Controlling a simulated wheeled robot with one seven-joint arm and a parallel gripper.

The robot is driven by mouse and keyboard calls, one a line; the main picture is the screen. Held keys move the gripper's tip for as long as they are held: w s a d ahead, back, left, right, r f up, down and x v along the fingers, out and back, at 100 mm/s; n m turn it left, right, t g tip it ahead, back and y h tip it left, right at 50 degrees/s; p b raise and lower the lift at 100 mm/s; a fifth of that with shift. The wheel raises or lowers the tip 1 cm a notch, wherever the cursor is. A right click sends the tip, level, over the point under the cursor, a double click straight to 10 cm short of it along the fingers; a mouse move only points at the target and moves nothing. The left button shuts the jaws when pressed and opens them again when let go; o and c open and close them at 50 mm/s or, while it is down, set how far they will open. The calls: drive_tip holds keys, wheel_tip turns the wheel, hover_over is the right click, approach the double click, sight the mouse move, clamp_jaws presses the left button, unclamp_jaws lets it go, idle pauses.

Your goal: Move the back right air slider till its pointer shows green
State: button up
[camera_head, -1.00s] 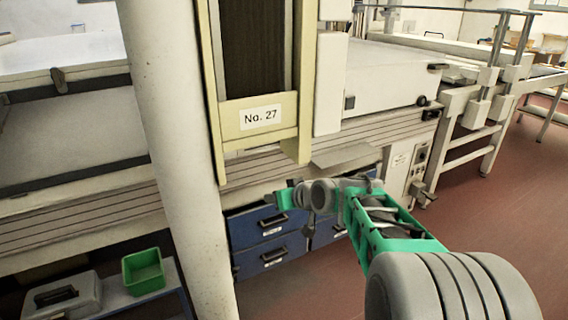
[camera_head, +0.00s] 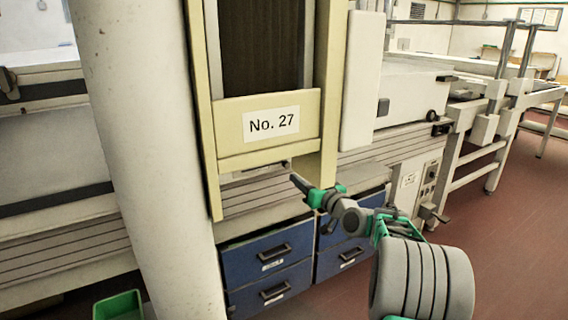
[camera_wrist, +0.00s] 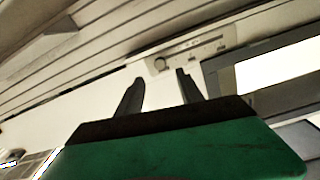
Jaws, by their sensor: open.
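In the wrist view a pale plate (camera_wrist: 190,50) with a round dark-rimmed part and a thin slot lies just beyond my fingertips. It may be an air slider; I cannot tell which one, and no pointer or green mark is readable. My gripper (camera_wrist: 159,76) is open, its two dark fingers apart with nothing between them. In the head view my gripper (camera_head: 299,182) is in front of the ribbed machine side, below and right of the No. 27 sign (camera_head: 272,123). A small pale panel (camera_head: 250,172) shows partly under the sign's frame, mostly hidden by it.
A thick pale column (camera_head: 150,160) stands at the left, and the cream upright frame (camera_head: 202,100) stands close in front of the machine. Blue drawers (camera_head: 268,262) are below my gripper. A green bin (camera_head: 118,306) is low at the left. Red floor at the right is clear.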

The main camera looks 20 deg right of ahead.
sight(288, 165)
drive_tip(key=w, duration=0.2)
drive_tip(key=w+a, duration=0.1)
drive_tip(key=w, duration=0.5)
drive_tip(key=shift+w+a, duration=0.25)
drive_tip(key=shift+d, duration=0.1)
drive_tip(key=shift+c, duration=0.5)
clamp_jaws()
idle(0.4)
